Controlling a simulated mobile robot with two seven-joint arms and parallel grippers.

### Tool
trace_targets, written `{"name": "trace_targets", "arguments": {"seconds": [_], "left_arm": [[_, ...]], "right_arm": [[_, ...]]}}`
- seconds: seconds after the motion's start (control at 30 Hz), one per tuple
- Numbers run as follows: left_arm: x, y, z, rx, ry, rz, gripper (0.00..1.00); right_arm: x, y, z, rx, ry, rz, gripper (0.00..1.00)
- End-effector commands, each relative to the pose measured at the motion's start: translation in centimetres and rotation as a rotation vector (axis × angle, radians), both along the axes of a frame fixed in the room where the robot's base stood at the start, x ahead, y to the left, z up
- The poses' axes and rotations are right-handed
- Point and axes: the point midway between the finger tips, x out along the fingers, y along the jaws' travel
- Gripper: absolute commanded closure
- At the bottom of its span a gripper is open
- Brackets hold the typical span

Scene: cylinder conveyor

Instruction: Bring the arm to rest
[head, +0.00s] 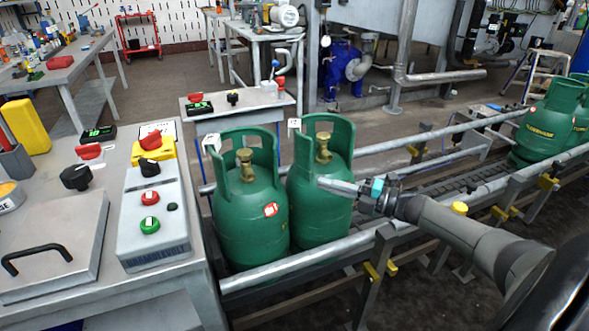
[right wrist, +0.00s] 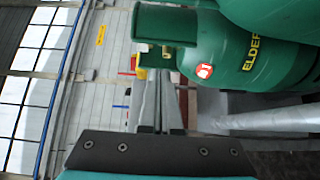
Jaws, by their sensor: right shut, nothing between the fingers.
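My right arm comes in from the lower right in the head view. Its gripper (head: 322,183) is shut and empty, pointing left in front of the right-hand one of two green gas cylinders. That cylinder (head: 318,217) stands upright at the near end of the conveyor (head: 437,186), beside the other cylinder (head: 243,217). Whether the fingertips touch the cylinder is unclear. In the right wrist view the two fingers (right wrist: 157,100) lie together, with a green cylinder (right wrist: 250,55) close above them and to the right. My left gripper is out of view.
A control box (head: 155,215) with red and green buttons sits on the workbench (head: 110,290) at left. A metal rail (head: 290,262) runs along the conveyor's near side. More green cylinders (head: 545,125) stand farther right. Open floor (head: 180,80) lies behind.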

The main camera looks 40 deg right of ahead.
Motion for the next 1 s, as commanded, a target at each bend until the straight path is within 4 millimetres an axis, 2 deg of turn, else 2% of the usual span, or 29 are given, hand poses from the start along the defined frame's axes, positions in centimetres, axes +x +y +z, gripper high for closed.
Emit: {"name": "trace_targets", "arguments": {"seconds": [0.23,0.37,0.6,0.73,0.87,1.0], "left_arm": [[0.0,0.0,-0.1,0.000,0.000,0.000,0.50],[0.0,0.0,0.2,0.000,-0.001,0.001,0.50],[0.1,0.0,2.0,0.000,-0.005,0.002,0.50],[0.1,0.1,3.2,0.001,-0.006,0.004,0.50],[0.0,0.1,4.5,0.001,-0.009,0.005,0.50],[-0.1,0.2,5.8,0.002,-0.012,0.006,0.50]], "right_arm": [[-0.1,-0.1,0.0,0.000,0.000,0.000,1.00],[0.2,0.6,-0.7,0.021,0.017,-0.019,1.00],[1.4,5.0,-4.8,0.174,0.153,-0.177,1.00],[1.3,7.8,-7.2,0.282,0.258,-0.290,1.00],[0.4,10.4,-9.4,0.388,0.371,-0.407,1.00],[-1.5,13.2,-11.3,0.503,0.504,-0.534,1.00]]}}
